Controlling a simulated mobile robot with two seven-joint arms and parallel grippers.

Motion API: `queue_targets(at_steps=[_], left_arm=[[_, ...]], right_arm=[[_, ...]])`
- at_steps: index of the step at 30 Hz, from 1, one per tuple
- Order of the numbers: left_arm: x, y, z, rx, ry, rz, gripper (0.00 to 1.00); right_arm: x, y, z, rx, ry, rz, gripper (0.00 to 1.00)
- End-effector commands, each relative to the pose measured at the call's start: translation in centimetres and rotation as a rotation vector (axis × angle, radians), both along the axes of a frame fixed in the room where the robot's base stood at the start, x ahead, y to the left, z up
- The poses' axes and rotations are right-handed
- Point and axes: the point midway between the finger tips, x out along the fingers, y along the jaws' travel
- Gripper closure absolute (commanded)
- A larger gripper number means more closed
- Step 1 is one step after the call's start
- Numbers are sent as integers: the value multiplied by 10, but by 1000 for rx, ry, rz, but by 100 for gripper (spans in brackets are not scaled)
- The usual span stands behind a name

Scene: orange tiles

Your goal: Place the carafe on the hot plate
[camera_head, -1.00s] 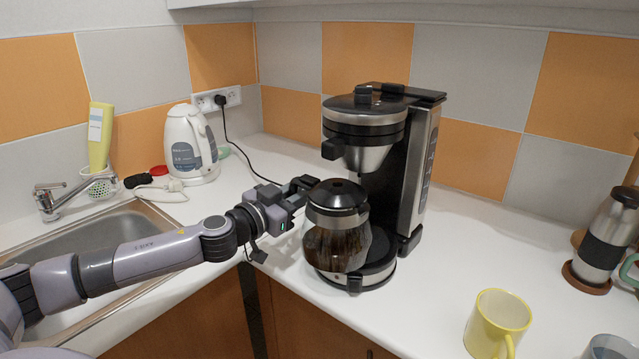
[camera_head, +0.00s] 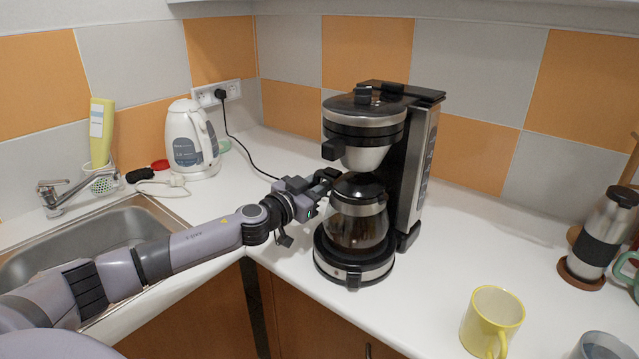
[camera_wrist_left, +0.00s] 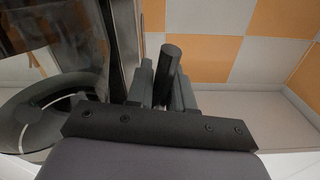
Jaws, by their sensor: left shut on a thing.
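The glass carafe (camera_head: 357,226) with a black lid and dark coffee inside stands upright over the hot plate (camera_head: 353,266), under the filter basket of the coffee maker (camera_head: 412,150). Whether its base touches the plate I cannot tell. My left gripper (camera_head: 325,184) is at the carafe's back left side, shut on its handle, which is mostly hidden by the fingers. In the left wrist view, the gripper fingers (camera_wrist_left: 160,85) close around the dark handle (camera_wrist_left: 172,62). My right gripper is not in view.
A yellow mug (camera_head: 492,321) stands at the front right, with a steel travel mug (camera_head: 602,235) farther right. A white kettle (camera_head: 191,140) and a sink (camera_head: 95,250) are at the left.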

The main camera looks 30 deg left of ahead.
Motion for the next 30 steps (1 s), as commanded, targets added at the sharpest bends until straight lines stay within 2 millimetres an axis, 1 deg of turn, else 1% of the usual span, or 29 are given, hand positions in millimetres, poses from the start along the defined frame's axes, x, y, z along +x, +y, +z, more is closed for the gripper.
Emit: queue_targets(at_steps=[1,7,11,12,13,14,22,25,27,30], left_arm=[[1,0,3,-5,-6,0,100],[0,0,2,-5,-6,0,100],[0,0,-1,-5,-5,0,100],[0,0,-3,0,0,0,69],[0,0,-3,0,0,0,59],[0,0,-3,0,0,0,53],[0,0,-2,0,0,0,53],[0,0,2,2,-1,0,53],[-6,1,-3,1,2,0,53],[-16,2,-4,1,2,0,53]], right_arm=[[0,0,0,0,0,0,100],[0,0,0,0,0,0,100],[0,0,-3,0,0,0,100],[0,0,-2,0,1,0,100],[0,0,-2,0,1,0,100],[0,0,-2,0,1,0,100],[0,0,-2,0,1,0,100],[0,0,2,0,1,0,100],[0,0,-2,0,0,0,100],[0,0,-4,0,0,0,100]])
